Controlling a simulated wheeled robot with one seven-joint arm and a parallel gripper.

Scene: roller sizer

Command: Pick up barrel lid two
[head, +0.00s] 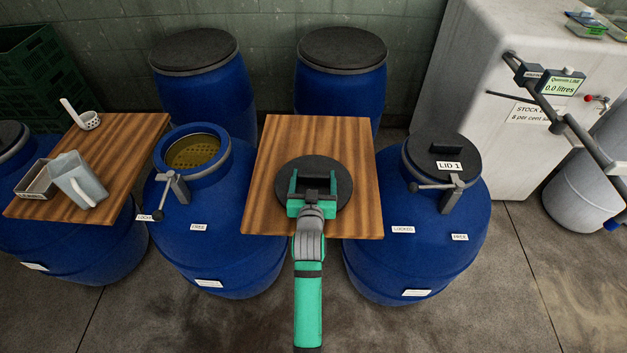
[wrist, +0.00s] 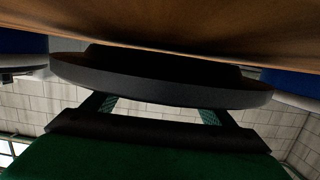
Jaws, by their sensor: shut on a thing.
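A round black lid (head: 343,188) with no readable label is at the wooden board (head: 360,140) between two blue barrels. My gripper (head: 313,181) reaches in from the front and is shut on this lid's raised handle, which is mostly hidden between the green fingers. In the wrist view the lid (wrist: 160,88) lies across the front of my gripper (wrist: 155,108), close to the wood (wrist: 200,25). I cannot tell whether it touches the board. Another black lid, marked LID 1 (head: 425,147), sits on the right barrel.
The left barrel (head: 215,250) is open, with a yellowish perforated surface inside. Clamp levers stand on it (head: 173,188) and on the right barrel (head: 447,192). A left board (head: 130,150) holds a jug (head: 77,180), a tray and a ladle. Two closed barrels stand behind; a white tank (head: 470,80) is at right.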

